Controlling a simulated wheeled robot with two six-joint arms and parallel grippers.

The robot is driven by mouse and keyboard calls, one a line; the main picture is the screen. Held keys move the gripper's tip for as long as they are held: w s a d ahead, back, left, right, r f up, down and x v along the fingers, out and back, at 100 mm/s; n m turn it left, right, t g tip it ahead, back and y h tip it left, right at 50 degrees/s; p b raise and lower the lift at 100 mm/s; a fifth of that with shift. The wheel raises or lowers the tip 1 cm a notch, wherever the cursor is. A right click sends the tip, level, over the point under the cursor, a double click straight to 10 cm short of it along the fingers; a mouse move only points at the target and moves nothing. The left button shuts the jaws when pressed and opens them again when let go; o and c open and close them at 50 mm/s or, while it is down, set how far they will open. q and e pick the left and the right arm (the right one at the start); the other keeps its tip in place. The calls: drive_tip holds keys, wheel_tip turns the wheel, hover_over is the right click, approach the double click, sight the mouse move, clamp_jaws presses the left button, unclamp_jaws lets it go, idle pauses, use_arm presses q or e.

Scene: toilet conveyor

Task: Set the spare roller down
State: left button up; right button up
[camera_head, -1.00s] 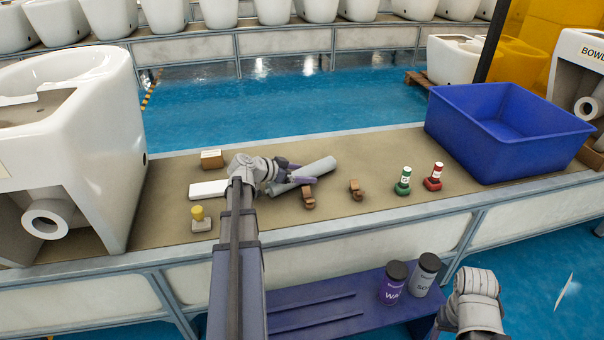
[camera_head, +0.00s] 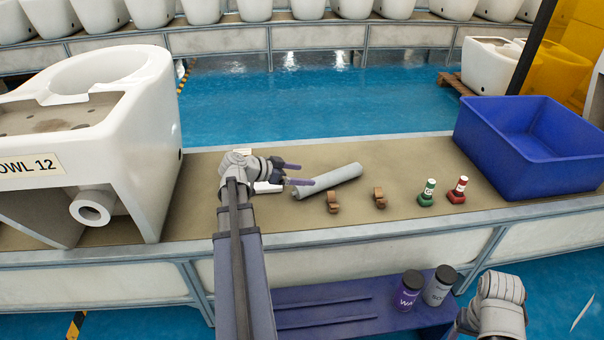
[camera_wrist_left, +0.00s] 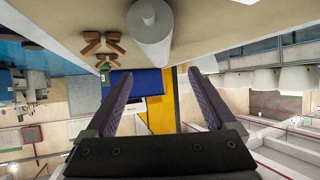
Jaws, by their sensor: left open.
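The spare roller (camera_head: 335,180), a light grey cylinder, lies slantwise on the tan bench top behind two brown cradle-like brackets (camera_head: 333,202) (camera_head: 380,198). It also shows in the left wrist view (camera_wrist_left: 153,30), at the top with the brackets (camera_wrist_left: 102,42) to its left. My left gripper (camera_head: 302,174) is open and empty, its purple fingers at the roller's left end in the head view. In the left wrist view nothing is between the fingers (camera_wrist_left: 160,78). A grey part of my right arm shows at the lower right; its fingers are not visible.
A green stamp (camera_head: 428,193) and a red stamp (camera_head: 458,190) stand right of the brackets. A blue bin (camera_head: 520,170) is farther right. A large white toilet bowl (camera_head: 140,150) stands at left. A white block (camera_head: 266,187) is partly hidden behind my left gripper. Two jars (camera_head: 410,288) (camera_head: 440,286) sit on a lower shelf.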

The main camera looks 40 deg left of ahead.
sight(324, 176)
use_arm(q)
drive_tip(key=shift+o, duration=0.4)
drive_tip(key=shift+w+r, duration=0.1)
drive_tip(key=p, duration=0.1)
drive_tip(key=w+d+g+p, duration=0.1)
drive_tip(key=p, duration=0.1)
drive_tip(key=w+g+p, duration=0.1)
drive_tip(key=shift+w+d+r+y+p, duration=0.15)
drive_tip(key=shift+w+r+y+p, duration=0.05)
drive_tip(key=shift+r+y+p, duration=0.1)
drive_tip(key=shift+w+f+g, duration=0.15)
drive_tip(key=shift+f+g, duration=0.05)
drive_tip(key=shift+g, duration=0.2)
drive_tip(key=shift+f, duration=0.3)
drive_tip(key=shift+b+x, duration=0.8)
drive_tip(key=shift+x, duration=0.45)
drive_tip(key=shift+w+d, duration=0.1)
drive_tip(key=b+x, duration=0.3)
drive_tip(key=x, duration=0.2)
drive_tip(key=shift+w, duration=0.35)
drive_tip(key=shift+r, duration=0.15)
